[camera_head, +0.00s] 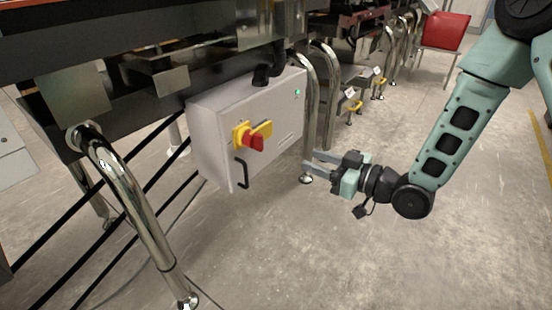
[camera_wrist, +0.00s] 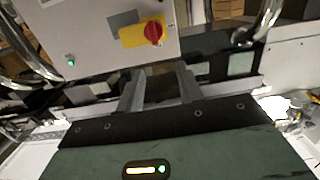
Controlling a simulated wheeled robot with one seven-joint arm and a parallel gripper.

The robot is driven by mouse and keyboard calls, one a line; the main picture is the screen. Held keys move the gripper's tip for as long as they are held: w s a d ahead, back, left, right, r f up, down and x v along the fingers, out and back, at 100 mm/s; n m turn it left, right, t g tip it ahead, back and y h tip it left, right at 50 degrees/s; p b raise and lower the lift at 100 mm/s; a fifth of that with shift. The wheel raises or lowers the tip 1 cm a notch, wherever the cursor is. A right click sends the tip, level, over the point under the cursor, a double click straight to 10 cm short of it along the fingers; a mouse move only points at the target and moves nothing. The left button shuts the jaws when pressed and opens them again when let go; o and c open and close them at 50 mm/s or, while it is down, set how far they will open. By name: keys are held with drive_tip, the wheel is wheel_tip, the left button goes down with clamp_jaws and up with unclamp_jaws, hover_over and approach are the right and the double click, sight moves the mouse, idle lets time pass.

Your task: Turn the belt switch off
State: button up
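The belt switch is a red rotary handle (camera_head: 254,143) on a yellow plate (camera_head: 239,135), on the front of a light grey control box (camera_head: 213,140). In the wrist view the red handle (camera_wrist: 154,32) and yellow plate (camera_wrist: 130,38) show at the top, beyond the fingers. A small green lamp (camera_head: 297,92) glows on the box; it also shows in the wrist view (camera_wrist: 70,62). My gripper (camera_head: 309,164) is right of and a little below the switch, apart from it. In the wrist view my gripper's two fingers (camera_wrist: 160,70) stand apart with nothing between them.
A black door handle (camera_head: 242,172) sits below the switch. A shiny bent metal leg (camera_head: 310,100) stands at the box's right edge, close to my fingers. Another metal leg (camera_head: 140,220) stands at left front. A red chair (camera_head: 445,32) is far back. The floor in front is clear.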

drive_tip(key=d+f, duration=0.1)
drive_tip(key=f, duration=0.1)
drive_tip(key=b, duration=0.7)
approach(262, 140)
drive_tip(key=shift+y, duration=0.3)
drive_tip(key=x, duration=0.8)
drive_tip(key=shift+w+a+f, duration=0.1)
drive_tip(key=shift+w+f, duration=0.1)
drive_tip(key=shift+f, duration=0.2)
drive_tip(key=shift+w+a+r, duration=0.1)
drive_tip(key=shift+w+a, duration=0.25)
drive_tip(key=shift+a, duration=0.05)
clamp_jaws()
